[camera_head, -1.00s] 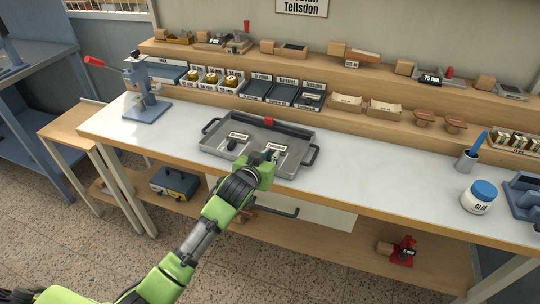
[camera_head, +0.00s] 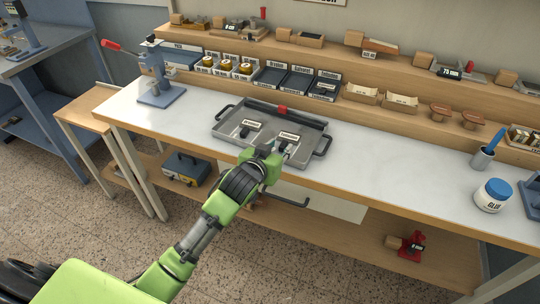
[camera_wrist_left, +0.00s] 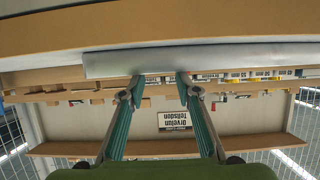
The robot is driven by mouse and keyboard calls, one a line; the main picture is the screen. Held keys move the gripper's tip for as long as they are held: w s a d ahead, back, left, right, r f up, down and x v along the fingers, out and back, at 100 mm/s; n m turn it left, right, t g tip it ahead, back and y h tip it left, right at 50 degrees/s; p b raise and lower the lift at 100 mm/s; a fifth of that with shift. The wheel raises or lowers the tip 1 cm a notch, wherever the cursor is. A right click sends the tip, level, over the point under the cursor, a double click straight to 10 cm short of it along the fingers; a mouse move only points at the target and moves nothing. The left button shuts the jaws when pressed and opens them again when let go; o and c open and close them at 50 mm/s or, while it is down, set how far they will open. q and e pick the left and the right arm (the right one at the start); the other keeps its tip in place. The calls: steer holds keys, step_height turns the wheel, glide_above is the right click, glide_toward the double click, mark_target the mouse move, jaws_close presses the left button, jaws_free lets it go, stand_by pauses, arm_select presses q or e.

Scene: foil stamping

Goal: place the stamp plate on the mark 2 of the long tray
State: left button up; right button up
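The long tray (camera_head: 226,133) is grey and shallow, with dark handles, and lies on the white tabletop. Inside are two white labels and a small dark piece (camera_head: 245,132) at the left label. I cannot tell which piece is the stamp plate. My left gripper (camera_head: 283,149) reaches over the tray's front edge by the right label (camera_head: 290,136). In the left wrist view, its teal fingers (camera_wrist_left: 160,77) stand apart and end at a grey wall (camera_wrist_left: 220,60), probably the tray's front. Anything between the tips is hidden there. My right gripper is out of view.
Behind the tray stand labelled dark bins (camera_head: 300,80) and a wooden shelf (camera_head: 340,50). A lever press (camera_head: 160,80) stands at the left. A glue jar (camera_head: 493,195) and a cup with a blue-handled tool (camera_head: 483,158) stand at the right.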

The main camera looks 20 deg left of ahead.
arm_select(q)
steer(key=v, duration=0.8)
steer(key=shift+s, duration=0.15)
steer(key=s+f+m+g, duration=0.1)
steer(key=s+f+g, duration=0.55)
steer(key=s, duration=0.85)
steer(key=s+f+m+g, duration=0.1)
steer(key=s+f+g, duration=0.3)
steer(key=s+f, duration=1)
steer(key=f, duration=0.9)
steer(key=s+f, duration=0.2)
steer(key=f, duration=0.9)
steer(key=s+a+f+g, duration=0.2)
steer(key=s+a+f, duration=0.1)
steer(key=s+f, duration=1.4)
steer(key=shift+s+f, duration=0.25)
steer(key=shift+s, duration=0.35)
